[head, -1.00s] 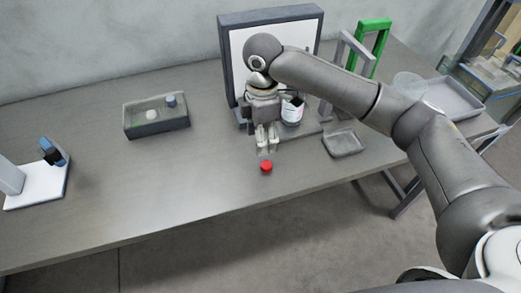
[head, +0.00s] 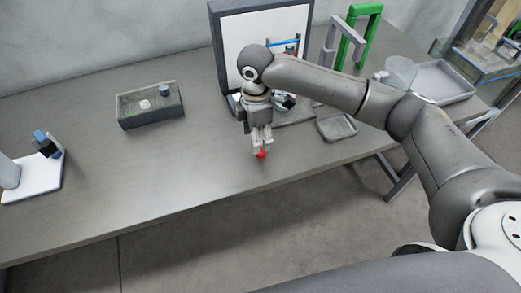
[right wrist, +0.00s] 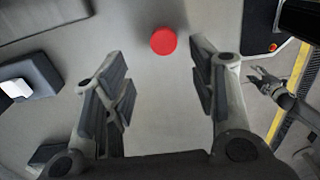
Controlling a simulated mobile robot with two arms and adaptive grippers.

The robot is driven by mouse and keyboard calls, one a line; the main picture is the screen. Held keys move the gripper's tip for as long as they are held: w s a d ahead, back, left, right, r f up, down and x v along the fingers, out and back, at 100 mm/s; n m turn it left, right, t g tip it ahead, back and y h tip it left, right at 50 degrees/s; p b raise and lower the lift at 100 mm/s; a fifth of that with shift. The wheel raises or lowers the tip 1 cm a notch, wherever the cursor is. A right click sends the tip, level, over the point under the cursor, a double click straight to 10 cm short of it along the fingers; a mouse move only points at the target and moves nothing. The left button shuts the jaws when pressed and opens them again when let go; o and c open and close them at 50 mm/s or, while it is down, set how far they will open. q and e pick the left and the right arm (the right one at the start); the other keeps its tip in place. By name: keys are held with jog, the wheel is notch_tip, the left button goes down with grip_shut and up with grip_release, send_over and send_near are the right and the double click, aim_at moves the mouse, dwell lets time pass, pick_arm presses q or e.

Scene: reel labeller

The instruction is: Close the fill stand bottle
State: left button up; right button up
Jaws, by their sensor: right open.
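A small red cap (head: 261,154) lies on the grey table near its front edge. It also shows in the right wrist view (right wrist: 163,40), beyond and between my fingertips. My right gripper (head: 261,150) points down just above the cap, and its fingers are spread with nothing between them in the right wrist view (right wrist: 163,85). The fill stand (head: 262,45) with a white back panel stands behind the gripper. The bottle at the stand is mostly hidden behind my right gripper and wrist. My left gripper is not in view.
A dark box (head: 150,106) with small items stands at the left. A white-based device (head: 35,178) is at the far left. A small grey tray (head: 337,128), a green frame (head: 362,35) and a larger tray (head: 445,82) are to the right. The table's left middle is clear.

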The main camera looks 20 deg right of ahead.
jog(key=shift+d+f, duration=0.1)
jog(key=shift+f, duration=0.15)
jog(key=f, duration=0.2)
jog(key=f+p, duration=0.1)
jog(key=shift+s+d+f, duration=0.3)
jog(key=shift+d, duration=0.05)
jog(key=shift+f, duration=0.6)
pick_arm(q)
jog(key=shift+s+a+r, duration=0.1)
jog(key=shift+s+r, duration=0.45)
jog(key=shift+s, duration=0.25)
pick_arm(e)
jog(key=shift+c, duration=0.4)
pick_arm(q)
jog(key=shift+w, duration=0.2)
pick_arm(e)
jog(key=c, duration=0.7)
